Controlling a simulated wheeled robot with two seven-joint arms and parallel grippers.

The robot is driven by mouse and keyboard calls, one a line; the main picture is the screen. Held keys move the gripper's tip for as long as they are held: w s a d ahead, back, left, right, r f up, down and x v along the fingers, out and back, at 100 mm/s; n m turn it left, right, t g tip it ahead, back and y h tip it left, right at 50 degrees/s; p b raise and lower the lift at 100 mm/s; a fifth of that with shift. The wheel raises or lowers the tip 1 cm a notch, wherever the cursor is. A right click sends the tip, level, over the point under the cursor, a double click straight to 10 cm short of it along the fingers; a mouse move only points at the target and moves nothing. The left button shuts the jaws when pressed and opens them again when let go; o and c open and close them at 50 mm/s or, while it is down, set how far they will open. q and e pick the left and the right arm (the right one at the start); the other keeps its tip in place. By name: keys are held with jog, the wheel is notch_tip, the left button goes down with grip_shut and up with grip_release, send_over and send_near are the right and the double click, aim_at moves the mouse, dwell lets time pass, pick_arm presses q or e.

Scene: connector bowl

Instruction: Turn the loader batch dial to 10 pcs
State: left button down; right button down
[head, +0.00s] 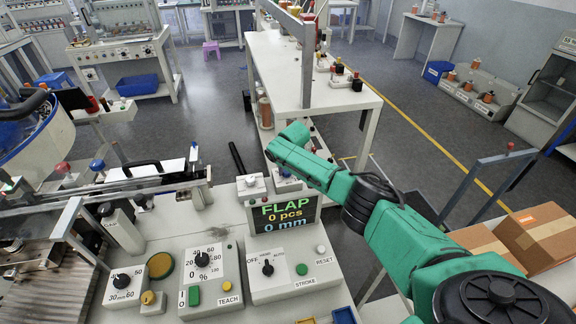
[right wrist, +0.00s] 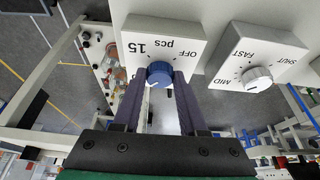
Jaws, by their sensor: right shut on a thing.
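The batch dial is a blue knob (right wrist: 159,73) on a white panel (right wrist: 188,32), with "OFF", "15" and "pcs" printed upside down in the right wrist view. My right gripper (right wrist: 160,77) is shut on this knob, with one dark finger on each side. A pale mark shows on the knob, but I cannot tell which setting it points to. Any "10" label is not visible. In the head view, my green right arm reaches to the far side of the console, and the dial is hidden there. The display (head: 285,214) reads FLAP, 0 pcs, 0 mm. My left gripper is out of view.
A white knob (right wrist: 257,78) marked FAST and MID sits on a separate panel beside the dial. The console holds other knobs, including an OFF/HAND/AUTO selector (head: 268,268). A white table (head: 310,85) stands beyond my right arm. Cardboard boxes (head: 540,232) lie at the right.

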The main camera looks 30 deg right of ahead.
jog(key=shift+r, duration=0.1)
jog(key=shift+c, duration=2.2)
grip_release()
jog(key=shift+s+r, duration=0.1)
jog(key=shift+r, duration=0.3)
jog(key=p+v, duration=0.1)
jog(key=v, duration=0.3)
jog(key=shift+s+a+r, duration=0.1)
jog(key=shift+s+r, duration=0.1)
jog(key=shift+r, duration=0.15)
jog(key=v, duration=0.8)
jog(key=shift+s+r, duration=0.2)
jog(key=shift+r, duration=0.15)
jog(key=shift+a+r, duration=0.1)
